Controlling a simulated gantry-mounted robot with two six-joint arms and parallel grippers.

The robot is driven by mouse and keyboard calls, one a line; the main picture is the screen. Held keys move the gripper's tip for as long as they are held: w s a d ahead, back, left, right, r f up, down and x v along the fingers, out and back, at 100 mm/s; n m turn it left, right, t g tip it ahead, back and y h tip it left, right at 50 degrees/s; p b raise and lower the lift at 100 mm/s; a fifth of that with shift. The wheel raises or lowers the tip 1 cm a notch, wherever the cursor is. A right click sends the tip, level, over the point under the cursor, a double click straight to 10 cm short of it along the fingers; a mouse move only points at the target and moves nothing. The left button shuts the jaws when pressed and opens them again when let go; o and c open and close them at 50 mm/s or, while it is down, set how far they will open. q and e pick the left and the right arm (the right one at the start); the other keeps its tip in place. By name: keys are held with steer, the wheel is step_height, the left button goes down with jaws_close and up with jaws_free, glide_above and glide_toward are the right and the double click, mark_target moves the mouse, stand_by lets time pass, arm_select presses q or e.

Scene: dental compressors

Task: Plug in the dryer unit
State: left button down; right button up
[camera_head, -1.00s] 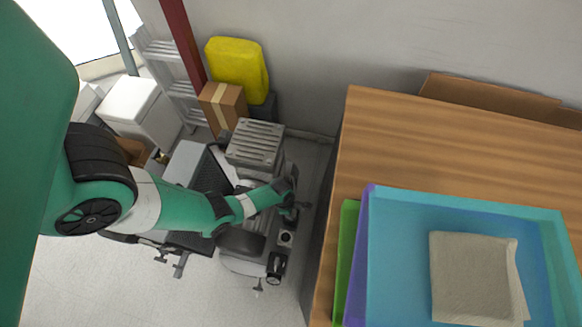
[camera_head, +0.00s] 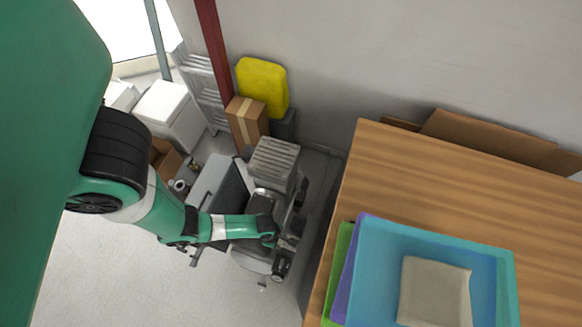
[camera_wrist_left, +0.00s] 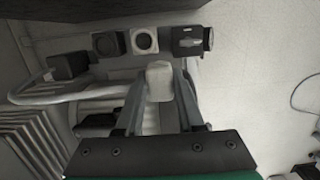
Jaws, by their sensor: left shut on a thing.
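My left gripper (camera_wrist_left: 158,74) is shut on a pale grey plug (camera_wrist_left: 158,84) in the left wrist view. The plug sits between the fingertips, just below a row of panel fittings. A light-rimmed round socket (camera_wrist_left: 145,40) is just above the plug, with a dark-framed one (camera_wrist_left: 105,44) to its left. I cannot tell whether the plug touches a socket. In the head view the left gripper (camera_head: 277,230) is over the compressor unit, whose ribbed grey block (camera_head: 273,158) stands behind it. The plug is not distinguishable there. My right gripper is not in view.
A dark switch box (camera_wrist_left: 190,40) is on the right. The wooden table (camera_head: 420,180), bearing a blue tray (camera_head: 490,255), stands close right of the compressor. Bare floor lies at front left.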

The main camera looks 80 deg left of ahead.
arm_select(q)
steer(key=shift+s+d+r, duration=0.1)
steer(key=shift+s+d, duration=0.1)
steer(key=shift+d, duration=0.05)
steer(key=w+f+b, duration=0.1)
steer(key=f+b, duration=0.2)
steer(key=w+a+f+b, duration=0.1)
steer(key=w+f+b, duration=0.1)
steer(key=f+b, duration=0.2)
steer(key=w+a+f+b, duration=0.1)
steer(key=w+f+b, duration=0.1)
steer(key=f+b, duration=0.1)
steer(key=shift+w+f+b, duration=0.25)
steer(key=shift+f+b, duration=0.15)
steer(key=shift+b, duration=0.2)
steer(key=shift+f+b, duration=0.85)
steer(key=shift+f, duration=0.05)
steer(key=shift+c, duration=2.2)
jaws_free()
step_height(320, 180, up, 12)
steer(key=s+p, duration=0.1)
steer(key=p, duration=1)
steer(key=shift+s+a+f, duration=0.2)
steer(key=shift+s+a, duration=0.05)
steer(key=shift+a, duration=0.15)
